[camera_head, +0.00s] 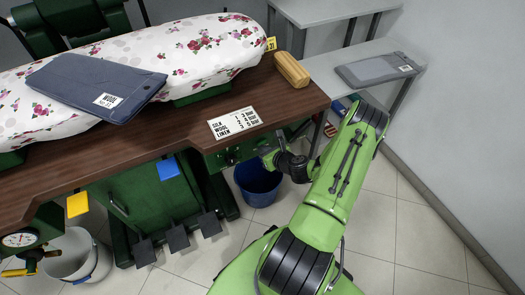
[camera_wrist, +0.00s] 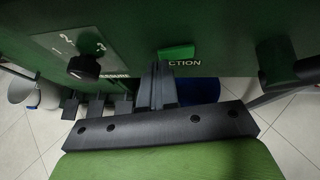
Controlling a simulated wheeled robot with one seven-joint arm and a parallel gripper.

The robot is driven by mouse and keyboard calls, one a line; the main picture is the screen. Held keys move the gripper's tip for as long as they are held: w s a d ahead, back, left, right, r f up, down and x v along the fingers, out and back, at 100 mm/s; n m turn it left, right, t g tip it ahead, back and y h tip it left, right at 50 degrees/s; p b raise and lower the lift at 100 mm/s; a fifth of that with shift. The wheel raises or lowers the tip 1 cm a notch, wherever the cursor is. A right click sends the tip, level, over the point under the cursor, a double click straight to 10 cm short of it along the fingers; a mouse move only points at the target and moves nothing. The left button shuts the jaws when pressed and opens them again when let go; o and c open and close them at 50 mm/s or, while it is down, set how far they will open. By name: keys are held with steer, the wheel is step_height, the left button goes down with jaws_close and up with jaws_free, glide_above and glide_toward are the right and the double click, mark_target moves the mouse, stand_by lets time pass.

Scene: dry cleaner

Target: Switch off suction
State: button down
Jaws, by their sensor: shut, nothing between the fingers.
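In the wrist view a green switch (camera_wrist: 176,52) sits on the dark green panel (camera_wrist: 225,50). Beside it is a label (camera_wrist: 185,63) of which "CTION" is readable; the rest is hidden behind my fingers. My gripper (camera_wrist: 157,68) is shut and empty, its fingertips just below and left of the switch. I cannot tell whether they touch it, nor which position the switch is in. In the head view my gripper (camera_head: 266,154) is at the panel (camera_head: 232,154) under the table's right front edge, and the switch cannot be made out.
A black knob (camera_wrist: 84,67) with a numbered plate is left of the switch. Below are a blue bucket (camera_head: 258,188) and several pedals (camera_head: 178,239).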

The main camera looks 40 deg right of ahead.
steer(key=shift+w+d, duration=0.1)
steer(key=shift+w, duration=0.3)
steer(key=shift+w, duration=0.25)
steer(key=shift+s, duration=0.1)
steer(key=shift+s+d, duration=0.4)
steer(key=shift+d, duration=0.15)
